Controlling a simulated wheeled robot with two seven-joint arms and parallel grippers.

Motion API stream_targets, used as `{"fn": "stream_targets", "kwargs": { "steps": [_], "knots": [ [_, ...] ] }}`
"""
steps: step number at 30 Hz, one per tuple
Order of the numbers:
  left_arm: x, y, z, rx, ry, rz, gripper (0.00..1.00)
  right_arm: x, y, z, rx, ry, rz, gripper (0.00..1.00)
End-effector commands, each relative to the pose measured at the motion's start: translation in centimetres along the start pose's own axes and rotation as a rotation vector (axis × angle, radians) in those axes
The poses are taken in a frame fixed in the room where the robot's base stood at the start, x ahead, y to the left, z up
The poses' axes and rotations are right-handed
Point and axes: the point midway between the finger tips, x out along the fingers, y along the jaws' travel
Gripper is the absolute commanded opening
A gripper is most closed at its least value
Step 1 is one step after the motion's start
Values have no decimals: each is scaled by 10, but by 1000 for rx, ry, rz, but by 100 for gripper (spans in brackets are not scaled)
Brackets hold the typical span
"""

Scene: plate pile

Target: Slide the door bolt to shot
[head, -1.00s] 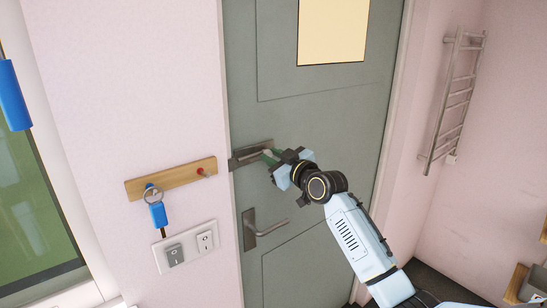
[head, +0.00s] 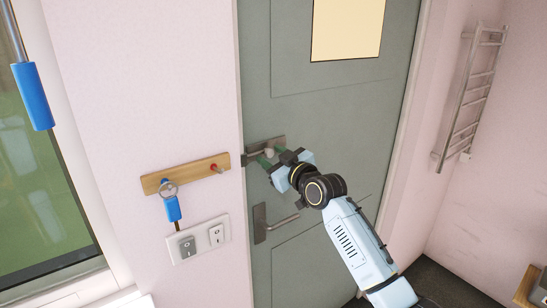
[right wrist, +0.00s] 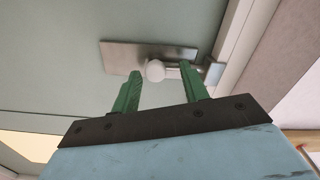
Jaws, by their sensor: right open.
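The door bolt (head: 278,142) is a metal plate with a pale round knob (right wrist: 155,71), on the grey-green door (head: 330,110) near its left edge. In the right wrist view the metal keeper (right wrist: 214,72) sits at the door frame, right of the knob. My right gripper (head: 271,156) is open, its green fingers on either side of the knob; it also shows in the right wrist view (right wrist: 161,69). No finger clearly touches the knob. The right finger partly hides the bar, so I cannot tell how far it enters the keeper. My left gripper is out of view.
A door handle (head: 280,224) is below the bolt. Left on the wall are a wooden key rack (head: 205,168) with a blue-tagged key (head: 173,208) and a switch plate (head: 199,240). A towel rail (head: 470,95) hangs at right.

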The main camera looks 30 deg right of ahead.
Motion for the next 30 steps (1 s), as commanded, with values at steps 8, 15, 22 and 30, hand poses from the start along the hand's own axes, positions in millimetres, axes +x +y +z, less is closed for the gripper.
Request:
{"fn": "stream_targets", "kwargs": {
  "steps": [8,15,22,30],
  "knots": [
    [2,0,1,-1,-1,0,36,-12,0,1,-1,1,1,44],
    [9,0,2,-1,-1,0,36,-52,0,2,-4,0,0,44],
    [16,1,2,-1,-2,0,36,-97,0,2,-3,-1,0,44],
    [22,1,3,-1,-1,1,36,-129,0,1,-1,-1,0,44]
  ]
}}
